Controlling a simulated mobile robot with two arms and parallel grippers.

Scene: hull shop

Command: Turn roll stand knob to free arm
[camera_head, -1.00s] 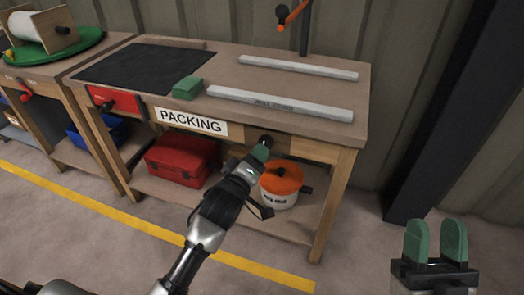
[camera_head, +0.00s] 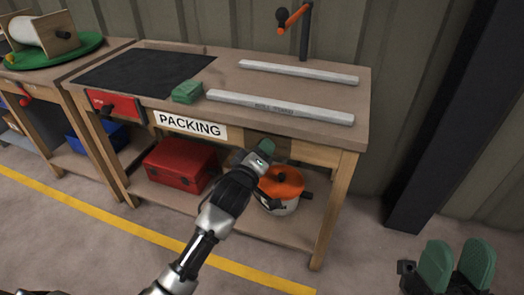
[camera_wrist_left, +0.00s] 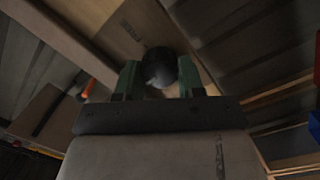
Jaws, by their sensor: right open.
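The dark round knob (camera_wrist_left: 160,67) shows in the left wrist view between the green fingers of my left gripper (camera_wrist_left: 158,80). It is on the front of the packing bench; in the head view my left gripper (camera_head: 262,150) covers it. The fingers stand on either side of the knob, close to it; I cannot tell whether both press on it. A grey post with an orange arm (camera_head: 294,19) stands at the bench's back right. A lettered grey bar (camera_head: 280,107) lies on the bench top. My right gripper (camera_head: 456,268) is open and empty at lower right.
The packing bench (camera_head: 345,92) also carries a second bar (camera_head: 298,72), a green block (camera_head: 187,92) and a black mat (camera_head: 140,70). Its lower shelf holds a red toolbox (camera_head: 180,165) and an orange-lidded pot (camera_head: 284,183). A dark column (camera_head: 430,130) stands to the right.

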